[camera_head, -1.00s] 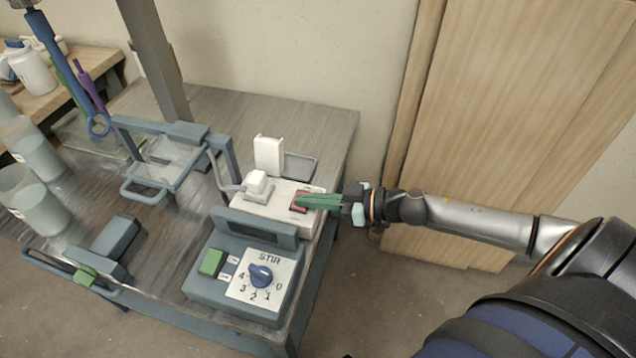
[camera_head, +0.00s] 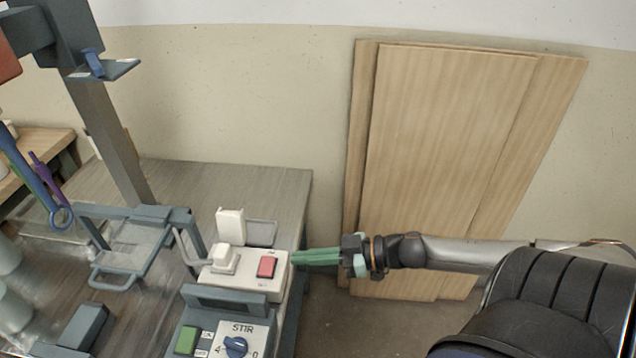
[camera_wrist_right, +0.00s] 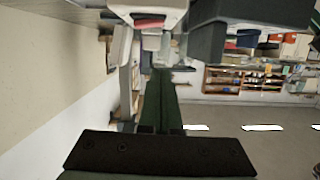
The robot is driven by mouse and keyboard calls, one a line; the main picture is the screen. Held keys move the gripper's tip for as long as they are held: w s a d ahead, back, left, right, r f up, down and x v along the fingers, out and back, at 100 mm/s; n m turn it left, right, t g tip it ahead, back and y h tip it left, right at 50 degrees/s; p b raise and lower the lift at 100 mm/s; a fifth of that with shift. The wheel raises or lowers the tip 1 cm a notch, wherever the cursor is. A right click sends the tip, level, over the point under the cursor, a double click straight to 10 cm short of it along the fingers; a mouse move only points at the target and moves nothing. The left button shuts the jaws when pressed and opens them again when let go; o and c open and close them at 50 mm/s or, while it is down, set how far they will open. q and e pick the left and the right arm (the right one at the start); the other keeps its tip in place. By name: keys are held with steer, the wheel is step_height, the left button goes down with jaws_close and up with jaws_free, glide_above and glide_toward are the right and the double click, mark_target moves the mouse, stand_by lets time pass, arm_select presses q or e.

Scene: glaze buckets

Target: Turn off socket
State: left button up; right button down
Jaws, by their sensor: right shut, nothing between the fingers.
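The socket (camera_head: 240,285) is a white block at the right edge of the bench in the head view. A red rocker switch (camera_head: 266,267) sits on its right part and a white plug (camera_head: 225,257) on its left part. The white flip cover (camera_head: 231,223) stands open behind it. My right gripper (camera_head: 294,257) is shut and empty, its green fingers pointing left. The fingertips are just right of the switch, near the socket's right edge; I cannot tell if they touch it. The right wrist view also shows the shut fingers (camera_wrist_right: 159,100) and a red part by a white block above. My left gripper is not in view.
The stir control box (camera_head: 222,335) with a dial and green button stands in front of the socket. A grey wire frame (camera_head: 130,250) and a column (camera_head: 110,140) stand to the left. Wooden boards (camera_head: 450,150) lean on the wall at right.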

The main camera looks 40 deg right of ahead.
steer(key=shift+p+v, duration=0.3)
steer(key=shift+v, duration=1)
steer(key=s+a+f+m+g+h+p, duration=0.1)
steer(key=s+a+f+m+h+p, duration=0.1)
steer(key=a+f, duration=0.4)
steer(key=s+a+f+m+g+h+p, duration=0.1)
steer(key=s+a+f+m+h+p, duration=0.2)
steer(key=s+a+f+m+h, duration=0.1)
steer(key=s+a+f+h, duration=0.1)
steer(key=s+a, duration=0.1)
steer(key=a, duration=0.1)
steer(key=shift+s+f+h, duration=0.35)
steer(key=shift+h, duration=0.05)
